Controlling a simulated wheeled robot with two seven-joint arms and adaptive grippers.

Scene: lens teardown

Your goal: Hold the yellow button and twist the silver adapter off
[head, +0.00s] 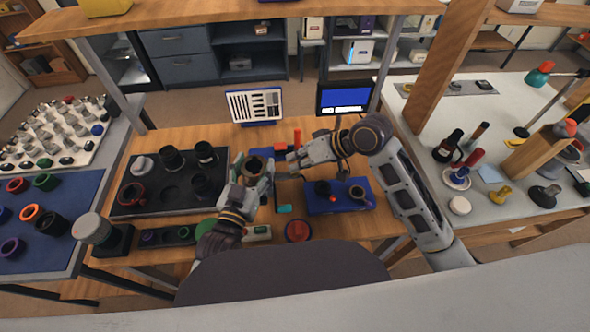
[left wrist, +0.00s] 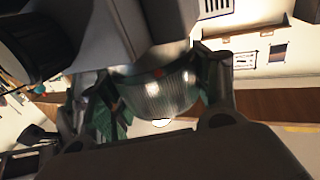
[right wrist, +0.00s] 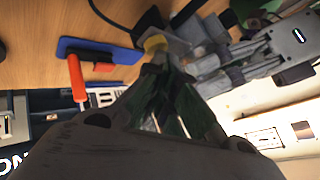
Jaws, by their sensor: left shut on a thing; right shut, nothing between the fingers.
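My left gripper (head: 254,178) is shut around a round part with a dark rim (head: 254,164), held upright above the table's middle. In the left wrist view its side is a silver, ribbed cylinder (left wrist: 165,92) between the green-padded fingers; I cannot tell for sure that it is the adapter. My right gripper (head: 292,160) is shut and empty, just right of it. In the right wrist view, a small yellow piece (right wrist: 155,43), perhaps the yellow button, lies just beyond the right fingertips (right wrist: 165,65). I cannot tell whether they touch.
A dark tray (head: 130,207) with lens parts lies at left. A blue mat (head: 319,208) with small dark parts lies at right. A red round piece (head: 298,230) sits at the front edge. A chart stand (head: 254,105) and a screen (head: 344,96) stand behind.

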